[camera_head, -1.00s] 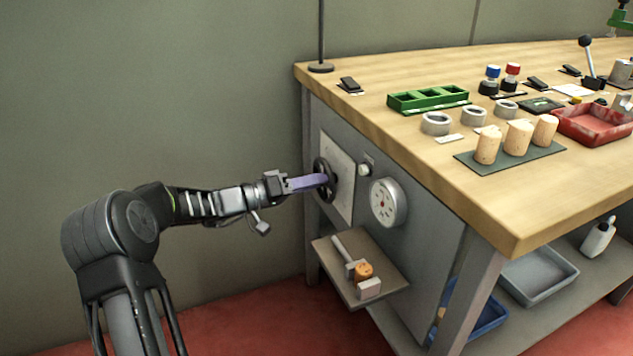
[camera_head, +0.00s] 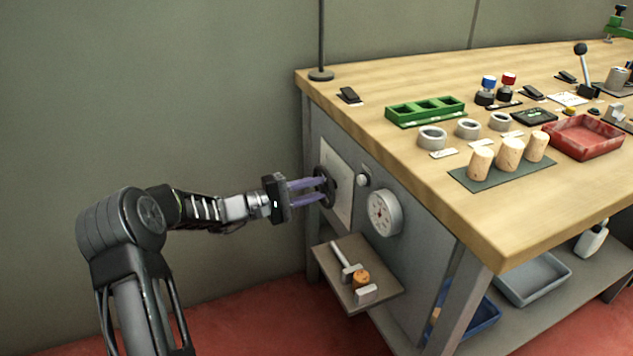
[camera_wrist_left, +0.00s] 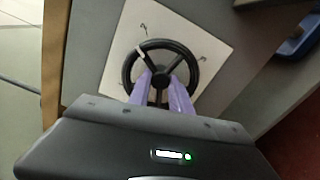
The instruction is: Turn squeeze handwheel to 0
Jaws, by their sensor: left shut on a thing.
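The black handwheel (camera_head: 329,184) is mounted on a pale square plate (camera_head: 342,207) on the bench's grey side panel. It also shows in the left wrist view (camera_wrist_left: 193,61), with several spokes and a light mark on its upper left rim. Small marks are printed on the plate around it, too small to read. My left gripper (camera_head: 321,190) reaches the wheel from the left with its purple fingers at the hub and spokes. It is shut on the handwheel, with the fingers a little apart. In the wrist view the left gripper's fingertips (camera_wrist_left: 160,77) lie over the wheel's centre. My right gripper is not in view.
A round dial gauge (camera_head: 384,212) and a small knob (camera_head: 363,180) sit right of the wheel. Below, a small shelf (camera_head: 385,277) with a clamp holding a cork sticks out. The bench top (camera_head: 380,110) carries corks, rings and trays. Room left of the panel is free.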

